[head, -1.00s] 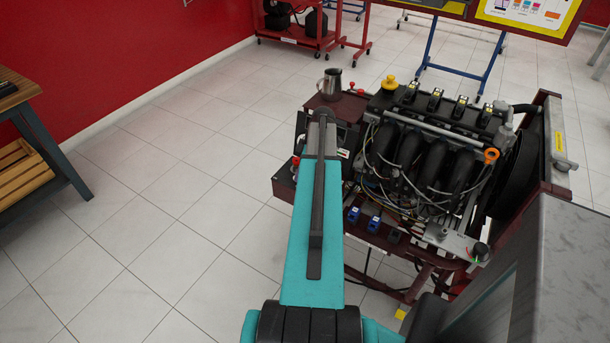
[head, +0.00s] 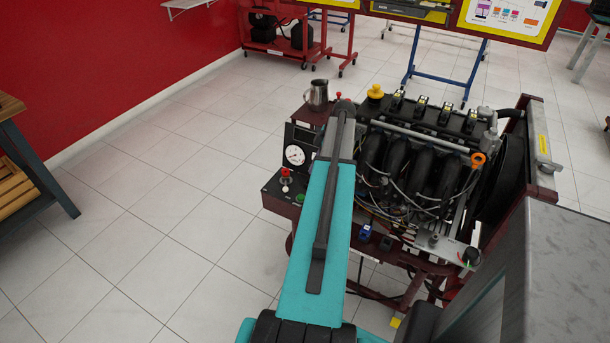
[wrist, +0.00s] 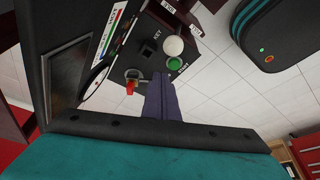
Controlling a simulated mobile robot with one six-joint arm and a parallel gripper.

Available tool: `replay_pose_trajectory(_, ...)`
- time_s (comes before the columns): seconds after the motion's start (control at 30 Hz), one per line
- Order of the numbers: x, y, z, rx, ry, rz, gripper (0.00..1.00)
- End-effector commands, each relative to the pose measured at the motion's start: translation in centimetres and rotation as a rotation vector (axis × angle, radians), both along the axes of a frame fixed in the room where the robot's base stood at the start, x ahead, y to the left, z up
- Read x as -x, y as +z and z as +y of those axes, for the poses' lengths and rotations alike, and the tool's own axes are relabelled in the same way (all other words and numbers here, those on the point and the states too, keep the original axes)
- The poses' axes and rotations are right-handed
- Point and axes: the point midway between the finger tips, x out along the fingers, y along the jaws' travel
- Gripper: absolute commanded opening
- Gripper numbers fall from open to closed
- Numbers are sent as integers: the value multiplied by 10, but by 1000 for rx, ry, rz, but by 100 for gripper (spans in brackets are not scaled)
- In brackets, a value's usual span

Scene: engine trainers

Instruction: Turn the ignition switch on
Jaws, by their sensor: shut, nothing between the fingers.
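The control panel (head: 277,195) of the engine trainer is left of my arm in the head view. A red knob (head: 285,173) and a green button (head: 299,198) show on it. In the wrist view, the panel (wrist: 122,60) carries a KEY label (wrist: 151,41), a small dark square fitting (wrist: 146,51), a white round part (wrist: 173,46), a green button (wrist: 174,64) and a red-handled control (wrist: 130,87). I cannot tell which is the ignition switch. My gripper (wrist: 160,84) is shut and empty, its fingers reaching over the panel's edge near the red-handled control. Contact is unclear.
The engine (head: 415,160) with hoses and wires stands right of my arm. A gauge (head: 294,155) and a metal jug (head: 317,94) are by the panel. A wooden-topped bench (head: 12,105) is far left. The tiled floor between is clear.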

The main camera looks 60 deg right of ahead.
Motion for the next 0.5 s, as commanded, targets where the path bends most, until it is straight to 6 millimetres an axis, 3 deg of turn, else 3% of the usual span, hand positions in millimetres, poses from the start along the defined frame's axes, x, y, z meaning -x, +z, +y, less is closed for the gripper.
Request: replay_pose_trajectory(0.5, -15, -44, 8, -2, 1, 1, 0)
